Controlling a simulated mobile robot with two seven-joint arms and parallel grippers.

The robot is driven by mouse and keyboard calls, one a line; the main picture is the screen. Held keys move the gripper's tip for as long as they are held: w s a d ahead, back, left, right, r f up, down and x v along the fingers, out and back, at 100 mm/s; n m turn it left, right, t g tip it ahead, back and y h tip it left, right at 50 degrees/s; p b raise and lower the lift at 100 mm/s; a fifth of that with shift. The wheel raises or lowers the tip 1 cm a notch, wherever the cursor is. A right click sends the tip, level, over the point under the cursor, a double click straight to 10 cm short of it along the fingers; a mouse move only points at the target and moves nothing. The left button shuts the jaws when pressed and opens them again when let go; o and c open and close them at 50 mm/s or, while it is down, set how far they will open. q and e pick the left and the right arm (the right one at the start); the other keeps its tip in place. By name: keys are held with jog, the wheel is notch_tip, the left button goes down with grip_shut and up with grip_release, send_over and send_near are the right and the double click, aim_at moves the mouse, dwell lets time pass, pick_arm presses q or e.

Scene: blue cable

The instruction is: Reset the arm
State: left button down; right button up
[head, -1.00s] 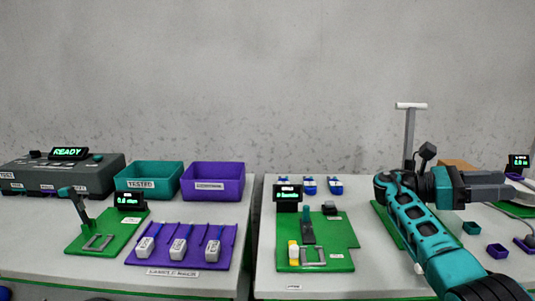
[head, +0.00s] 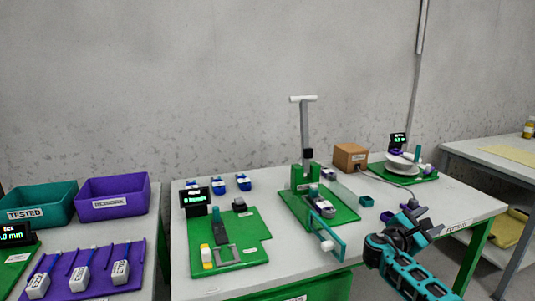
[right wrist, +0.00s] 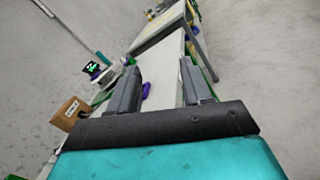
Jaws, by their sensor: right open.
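My right gripper (head: 414,219) is at the right of the head view, with its arm rising from the bottom right. It is beside the front right part of the middle table (head: 330,274), apart from the things on it. In the right wrist view the two dark fingers of my right gripper (right wrist: 160,85) stand wide apart with nothing between them touching either one. My left arm and gripper are in neither view.
Nearest the arm is a green press fixture (head: 322,205) with a tall T-handle. Behind are a brown box (head: 350,157) and a round-plate station (head: 404,165). A green board (head: 236,250) and purple bin (head: 112,194) lie left. Open floor shows at right.

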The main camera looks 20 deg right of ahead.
jog(key=s+a+f+m+t+y, duration=0.1)
jog(key=s+a+f+t+y, duration=0.2)
jog(key=a+f+y, duration=0.5)
jog(key=s+a+f+t+y, duration=0.4)
jog(key=a+f+y, duration=0.1)
jog(key=a+f, duration=0.7)
jog(key=s+a+m+y, duration=0.7)
jog(key=s+a, duration=0.4)
jog(key=a, duration=0.5)
jog(key=w+a+r+m+t+y, duration=0.15)
jog(key=a+m, duration=0.25)
jog(key=a, duration=0.4)
pick_arm(q)
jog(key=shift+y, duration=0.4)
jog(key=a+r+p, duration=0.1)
jog(key=p, duration=0.1)
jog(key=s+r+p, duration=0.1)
jog(key=p, duration=0.1)
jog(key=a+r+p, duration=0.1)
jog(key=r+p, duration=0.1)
jog(key=p, duration=0.1)
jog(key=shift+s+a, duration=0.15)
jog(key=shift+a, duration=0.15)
pick_arm(e)
jog(key=shift+h, duration=0.65)
jog(key=r, duration=0.1)
jog(key=d+r, duration=0.1)
jog(key=s+d+r, duration=0.1)
jog(key=shift+s+r, duration=0.1)
jog(key=shift+r, duration=0.25)
